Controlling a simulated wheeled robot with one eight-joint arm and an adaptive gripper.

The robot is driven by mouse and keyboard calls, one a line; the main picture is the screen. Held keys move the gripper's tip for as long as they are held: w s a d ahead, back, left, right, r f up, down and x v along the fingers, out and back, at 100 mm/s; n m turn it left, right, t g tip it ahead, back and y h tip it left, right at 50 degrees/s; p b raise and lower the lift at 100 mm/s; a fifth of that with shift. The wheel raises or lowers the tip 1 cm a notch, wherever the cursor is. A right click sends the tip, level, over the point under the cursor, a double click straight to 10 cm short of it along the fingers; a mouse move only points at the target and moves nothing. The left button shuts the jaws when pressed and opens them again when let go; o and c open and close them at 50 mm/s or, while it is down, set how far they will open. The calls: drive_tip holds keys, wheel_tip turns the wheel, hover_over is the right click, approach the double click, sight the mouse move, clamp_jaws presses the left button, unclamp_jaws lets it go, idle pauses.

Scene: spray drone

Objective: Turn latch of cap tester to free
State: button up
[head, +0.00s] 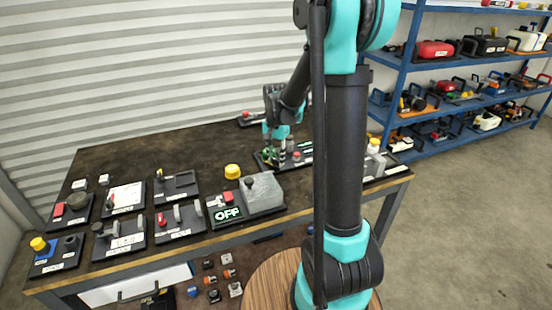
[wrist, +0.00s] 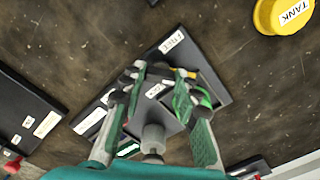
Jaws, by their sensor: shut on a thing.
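The cap tester is a dark board (head: 268,163) at the far side of the bench, partly behind my arm in the head view. In the wrist view its board (wrist: 212,78) carries a FREE label (wrist: 172,41) at the far corner, a green curved part (wrist: 201,97) and a grey cylinder (wrist: 153,135). My gripper (wrist: 160,73) is over the board, its green fingers shut on the latch with a gap between them. The fingers hide most of the latch, so its angle is unclear. In the head view my gripper (head: 272,132) is small, down at the board.
A yellow cap marked TANK (wrist: 294,14) lies on the bench beside the board; it also shows in the head view (head: 232,171). A grey box with an OFF display (head: 263,193) and several dark device boards stand toward the front left. Blue shelves (head: 400,75) stand at the right.

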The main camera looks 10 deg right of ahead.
sight(276, 160)
drive_tip(key=n, duration=0.5)
drive_tip(key=shift+n, duration=0.3)
drive_tip(key=n, duration=0.4)
drive_tip(key=shift+n, duration=0.4)
drive_tip(key=o, duration=1.2)
drive_tip(key=shift+c, duration=0.2)
wheel_tip(276, 160, up, 12)
